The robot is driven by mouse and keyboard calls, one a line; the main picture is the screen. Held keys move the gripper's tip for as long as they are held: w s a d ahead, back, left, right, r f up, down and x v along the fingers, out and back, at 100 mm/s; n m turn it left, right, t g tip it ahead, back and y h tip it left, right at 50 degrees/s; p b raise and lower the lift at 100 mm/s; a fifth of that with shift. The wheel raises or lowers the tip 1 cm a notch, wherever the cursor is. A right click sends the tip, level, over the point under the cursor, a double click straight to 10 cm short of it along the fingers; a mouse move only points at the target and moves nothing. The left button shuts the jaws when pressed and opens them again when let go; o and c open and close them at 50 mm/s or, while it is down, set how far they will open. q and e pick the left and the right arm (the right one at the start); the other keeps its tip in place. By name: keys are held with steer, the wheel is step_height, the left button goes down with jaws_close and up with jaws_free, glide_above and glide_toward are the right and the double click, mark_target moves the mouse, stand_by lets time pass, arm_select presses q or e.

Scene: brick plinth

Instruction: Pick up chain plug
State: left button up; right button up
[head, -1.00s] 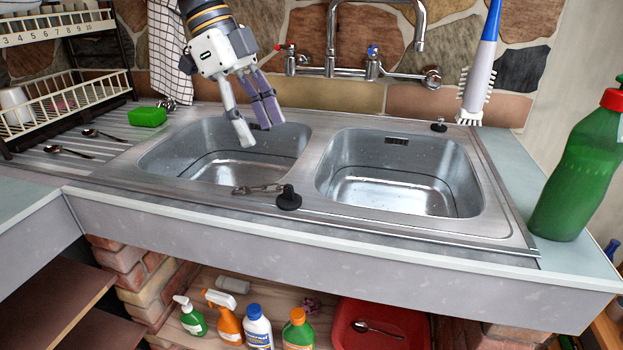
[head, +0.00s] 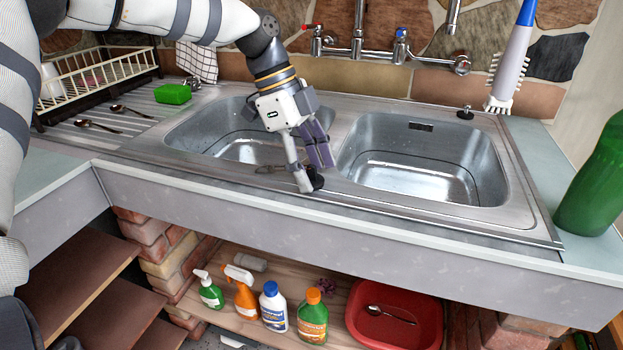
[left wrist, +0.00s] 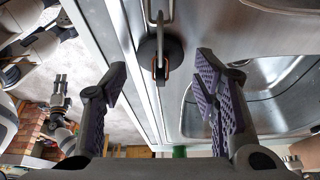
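The chain plug (head: 318,182) is a black round plug on the front rim of the sink, partly hidden behind my left gripper's fingers in the head view. Its metal chain lies to its left, mostly hidden. My left gripper (head: 316,172) is over the plug, pointing down. In the left wrist view the plug (left wrist: 172,53) shows in the gap between the spread, purple-padded fingers of the left gripper (left wrist: 160,72), apart from both. What seems to be my right gripper (left wrist: 60,85) shows small at the left of that view; its fingers are unclear.
Two sink basins (head: 425,165) lie behind the rim, with a tap (head: 358,45) above. A green sponge (head: 173,94) and spoons lie on the drainboard. A brush (head: 512,65) and a green bottle (head: 597,180) stand at right. Bottles and a red tub (head: 394,318) sit below.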

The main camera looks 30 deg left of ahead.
arm_select(q)
jaws_close()
steer(key=shift+f, duration=0.15)
